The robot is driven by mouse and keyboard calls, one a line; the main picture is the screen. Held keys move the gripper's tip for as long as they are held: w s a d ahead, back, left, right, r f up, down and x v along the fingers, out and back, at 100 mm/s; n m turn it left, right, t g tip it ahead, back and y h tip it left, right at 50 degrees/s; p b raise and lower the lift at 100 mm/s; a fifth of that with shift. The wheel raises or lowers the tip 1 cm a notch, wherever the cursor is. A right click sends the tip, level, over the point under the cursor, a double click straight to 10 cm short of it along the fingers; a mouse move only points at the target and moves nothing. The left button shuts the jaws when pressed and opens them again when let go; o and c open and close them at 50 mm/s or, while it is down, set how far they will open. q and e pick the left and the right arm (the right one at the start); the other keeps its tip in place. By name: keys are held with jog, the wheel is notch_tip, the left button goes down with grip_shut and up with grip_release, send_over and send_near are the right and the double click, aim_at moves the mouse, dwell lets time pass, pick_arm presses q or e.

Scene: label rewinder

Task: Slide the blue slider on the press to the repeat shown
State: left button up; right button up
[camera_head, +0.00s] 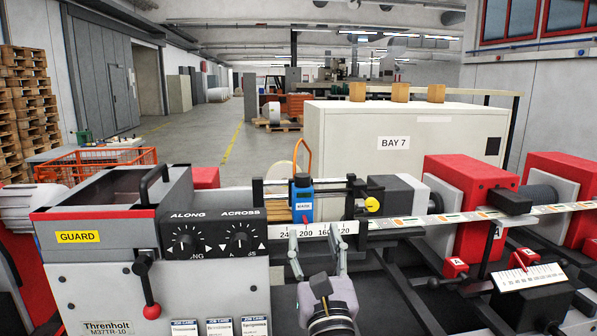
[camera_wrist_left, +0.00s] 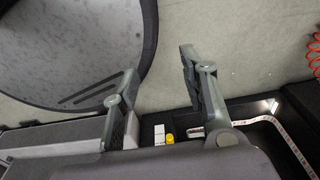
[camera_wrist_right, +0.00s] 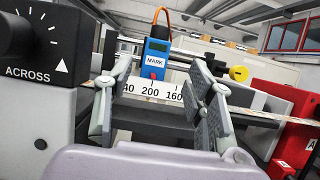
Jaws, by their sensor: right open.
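The blue slider (camera_head: 302,205), labelled MARK, stands on a horizontal rail above a white scale (camera_head: 322,230) marked 240, 200, 160, 120 from left to right. It sits at about 200; an orange cable loops from its top. The slider also shows in the right wrist view (camera_wrist_right: 156,58). My right gripper (camera_head: 318,252) is open and empty, in front of and below the scale, with its fingers apart on either side of the slider's line. It touches nothing that I can see. My left gripper (camera_wrist_left: 158,72) is open and empty, seen only in its wrist view. Job cards (camera_head: 217,327) are too small to read.
A panel with ALONG and ACROSS dials (camera_head: 212,240) stands left of the scale, with a red-knobbed lever (camera_head: 151,310). A yellow knob (camera_head: 372,204) is right of the slider. Red blocks (camera_head: 468,195) and a label web (camera_head: 480,217) lie further right.

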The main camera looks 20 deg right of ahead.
jog(key=p, duration=0.2)
send_near(303, 182)
jog(key=w+r, duration=0.1)
jog(key=p+x, duration=0.1)
jog(key=x, duration=0.3)
jog(key=p+x, duration=0.1)
jog(key=x, duration=0.4)
jog(key=shift+w+d+f, duration=0.1)
jog(key=shift+w+d, duration=0.15)
jog(key=shift+w, duration=0.1)
jog(key=shift+w+d+p, duration=0.1)
jog(key=shift+w+p, duration=0.25)
jog(key=shift+w, duration=0.1)
pick_arm(q)
jog(key=shift+s+r, duration=0.25)
jog(key=shift+r, duration=0.55)
jog(key=shift+s+r, duration=0.25)
jog(key=shift+r, duration=0.5)
jog(key=shift+s+r, duration=0.25)
jog(key=shift+r, duration=0.55)
pick_arm(e)
grip_shut()
